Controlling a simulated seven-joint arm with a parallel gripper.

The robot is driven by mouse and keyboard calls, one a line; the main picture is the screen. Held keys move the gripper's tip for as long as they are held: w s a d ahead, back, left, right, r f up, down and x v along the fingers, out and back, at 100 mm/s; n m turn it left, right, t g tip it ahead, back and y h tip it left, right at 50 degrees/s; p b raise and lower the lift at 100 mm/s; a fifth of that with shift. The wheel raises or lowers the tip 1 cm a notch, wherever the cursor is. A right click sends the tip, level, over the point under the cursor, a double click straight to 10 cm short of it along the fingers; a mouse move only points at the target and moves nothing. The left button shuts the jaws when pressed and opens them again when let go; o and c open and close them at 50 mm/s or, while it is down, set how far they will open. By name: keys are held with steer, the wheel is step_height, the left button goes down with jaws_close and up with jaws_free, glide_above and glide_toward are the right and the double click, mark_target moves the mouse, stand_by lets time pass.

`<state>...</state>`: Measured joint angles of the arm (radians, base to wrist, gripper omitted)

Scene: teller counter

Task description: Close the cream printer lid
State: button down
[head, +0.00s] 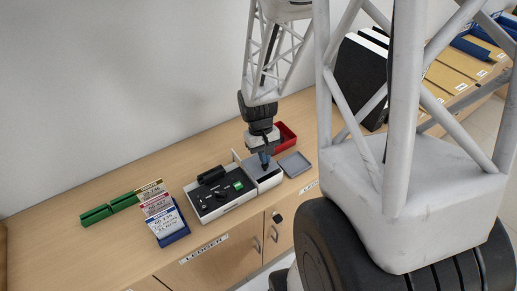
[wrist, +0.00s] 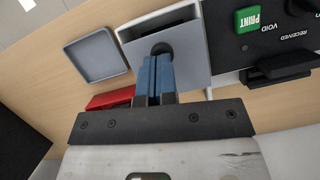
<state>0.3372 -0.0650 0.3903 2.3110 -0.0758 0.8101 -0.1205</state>
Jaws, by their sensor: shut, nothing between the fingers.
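The printer (head: 222,192) is a low black-topped machine with pale cream sides on the counter. At its right end is a pale cream-edged section (head: 270,182) with a grey top, which also shows in the wrist view (wrist: 192,68). A dark slot lies across that top in the wrist view. I cannot tell which part is the lid or how far it stands open. My gripper (head: 264,161) is over this section, pointing down. Its blue fingers (wrist: 158,62) are together and empty, close to a dark round spot on the grey top. Contact cannot be told.
A grey tray (head: 295,164) lies right of the printer, with a red tray (head: 285,136) behind. A green PRINT button (wrist: 247,19) sits on the black panel. A card rack (head: 175,236) and green blocks (head: 97,214) are left. Black binders (head: 357,80) stand far right.

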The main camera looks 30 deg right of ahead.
steer(key=shift+s+f, duration=0.1)
steer(key=shift+s, duration=0.35)
steer(key=shift+w, duration=0.2)
steer(key=shift+w+d, duration=0.1)
steer(key=shift+w, duration=0.5)
steer(key=w, duration=0.1)
steer(key=w+r, duration=0.1)
steer(key=shift+w+d, duration=0.2)
steer(key=shift+w, duration=0.15)
steer(key=v, duration=0.9)
steer(key=shift+r, duration=0.45)
steer(key=shift+w+f, duration=0.1)
steer(key=shift+w, duration=1.15)
